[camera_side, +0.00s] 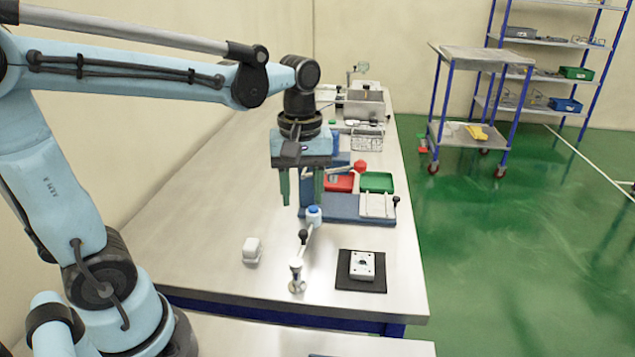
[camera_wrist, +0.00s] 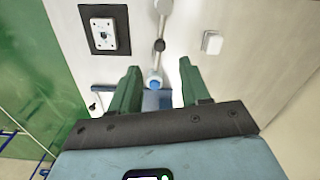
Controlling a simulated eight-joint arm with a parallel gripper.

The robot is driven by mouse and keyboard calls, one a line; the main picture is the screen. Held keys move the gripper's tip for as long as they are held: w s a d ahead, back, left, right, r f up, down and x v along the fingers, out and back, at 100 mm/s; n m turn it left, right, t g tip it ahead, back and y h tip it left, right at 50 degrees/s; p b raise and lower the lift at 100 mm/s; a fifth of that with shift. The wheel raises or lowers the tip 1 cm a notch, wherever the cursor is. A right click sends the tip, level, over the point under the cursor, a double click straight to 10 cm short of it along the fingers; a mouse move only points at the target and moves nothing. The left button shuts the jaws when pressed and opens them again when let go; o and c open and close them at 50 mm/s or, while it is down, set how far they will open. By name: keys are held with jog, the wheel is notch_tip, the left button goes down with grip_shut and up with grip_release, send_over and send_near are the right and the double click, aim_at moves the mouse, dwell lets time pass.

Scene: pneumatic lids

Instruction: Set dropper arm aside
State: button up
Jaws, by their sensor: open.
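The dropper arm (camera_side: 307,240) is a thin grey rod with a dark ball joint, rising from a round silver base (camera_side: 297,286) on the table. Its far end carries a white head with a blue cap (camera_side: 314,211). In the wrist view, the rod (camera_wrist: 161,28) runs up from the blue cap (camera_wrist: 154,82), which lies between my fingers in the picture. My gripper (camera_side: 301,197) has green fingers pointing down, open and empty. It is above and slightly left of the blue cap in the side view; I cannot tell the exact gap.
A white block with holes (camera_side: 362,264) sits on a black mat (camera_side: 347,285), right of the dropper base. A small white block (camera_side: 252,250) stands left. Behind are a blue fixture (camera_side: 345,207), a red tray (camera_side: 339,183) and a green tray (camera_side: 377,182). The left table area is clear.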

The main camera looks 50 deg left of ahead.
jog(key=shift+r, duration=2.15)
notch_tip(320, 180, down, 6)
jog(key=s+d+m+t, duration=0.2)
jog(key=m+t, duration=0.5)
jog(key=m, duration=0.4)
jog(key=shift+s+m, duration=0.3)
jog(key=shift+s, duration=0.1)
